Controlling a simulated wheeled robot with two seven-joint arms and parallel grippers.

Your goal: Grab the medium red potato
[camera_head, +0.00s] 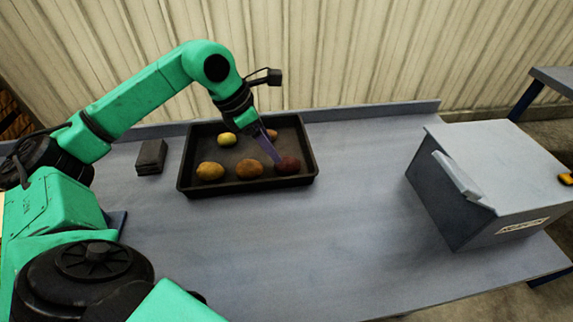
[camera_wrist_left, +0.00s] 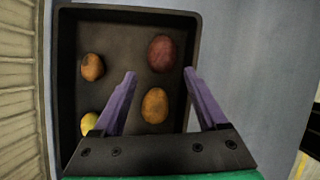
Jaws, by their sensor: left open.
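The red potato (camera_head: 288,165) is dark red and lies in the front right corner of the black tray (camera_head: 248,186). In the left wrist view it (camera_wrist_left: 162,53) is just ahead of the fingertips, near the gap between them. My left gripper (camera_head: 277,158) reaches down into the tray beside the red potato. In the wrist view its purple fingers (camera_wrist_left: 160,74) are spread and hold nothing; I cannot tell whether they touch the potato. An orange-brown potato (camera_wrist_left: 154,105) shows between the fingers, apparently below them. My right gripper is not in view.
The tray also holds a yellow-brown potato (camera_head: 210,171), a yellow-green one (camera_head: 227,139) and a small orange one (camera_head: 272,134). A dark block (camera_head: 151,156) sits left of the tray. A grey box (camera_head: 490,185) stands at the right. The table between is clear.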

